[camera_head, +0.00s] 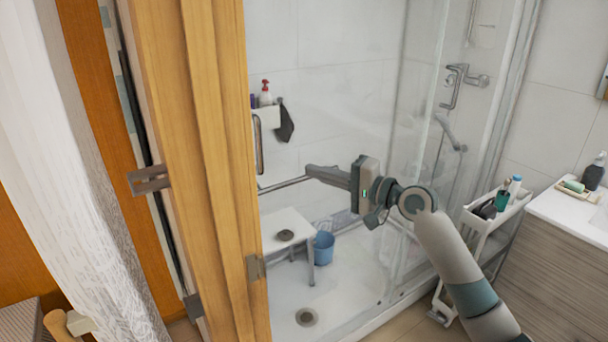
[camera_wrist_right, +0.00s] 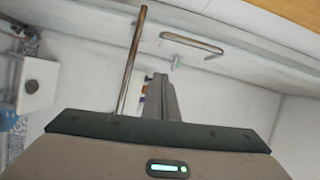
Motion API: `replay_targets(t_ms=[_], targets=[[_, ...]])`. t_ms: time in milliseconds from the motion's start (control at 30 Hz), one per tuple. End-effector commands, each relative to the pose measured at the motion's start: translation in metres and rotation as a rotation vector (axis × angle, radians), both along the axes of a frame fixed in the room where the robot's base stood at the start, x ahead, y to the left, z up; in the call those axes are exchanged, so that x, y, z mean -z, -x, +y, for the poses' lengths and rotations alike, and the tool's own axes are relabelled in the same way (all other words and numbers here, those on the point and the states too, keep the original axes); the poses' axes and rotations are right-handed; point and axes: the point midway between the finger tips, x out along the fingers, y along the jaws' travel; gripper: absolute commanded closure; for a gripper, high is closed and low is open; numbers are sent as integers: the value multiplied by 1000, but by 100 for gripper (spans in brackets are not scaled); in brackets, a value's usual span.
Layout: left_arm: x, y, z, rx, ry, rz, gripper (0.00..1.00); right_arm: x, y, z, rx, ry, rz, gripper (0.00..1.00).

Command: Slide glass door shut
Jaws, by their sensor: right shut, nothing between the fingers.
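The shower's clear glass door panel (camera_head: 412,140) shows at the right of the stall, behind my right arm. Where the glass ends on the left is hard to tell. My right gripper (camera_head: 312,171) reaches left across the stall front, its fingers shut and empty. It also shows in the wrist view (camera_wrist_right: 161,92). A slim metal bar (camera_head: 285,184) runs just left of the fingertips, and it stands beside the fingers in the wrist view (camera_wrist_right: 131,62). An upright metal handle (camera_head: 258,146) is further left, by the wooden frame. Contact cannot be told. My left gripper is out of view.
A wooden door frame (camera_head: 215,150) and white curtain (camera_head: 85,180) fill the left. A white stool (camera_head: 284,226) and blue bucket (camera_head: 324,248) stand in the shower. A white cart (camera_head: 480,222) and the sink cabinet (camera_head: 550,255) stand close on the right.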

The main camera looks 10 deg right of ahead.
Motion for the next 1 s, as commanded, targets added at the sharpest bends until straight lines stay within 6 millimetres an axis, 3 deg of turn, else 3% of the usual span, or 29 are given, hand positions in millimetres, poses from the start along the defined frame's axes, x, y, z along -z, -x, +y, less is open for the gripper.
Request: replay_targets(t_ms=[233,667,767,867,1000], targets=[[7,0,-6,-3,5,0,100,0,12,-11,1,1,0,100],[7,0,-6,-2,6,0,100,4,11,-12,6,4,4,100],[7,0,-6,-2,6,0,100,19,5,-16,24,14,13,100],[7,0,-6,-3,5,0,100,48,-4,-23,59,39,29,100],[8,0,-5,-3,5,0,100,113,-17,-38,127,105,63,100]])
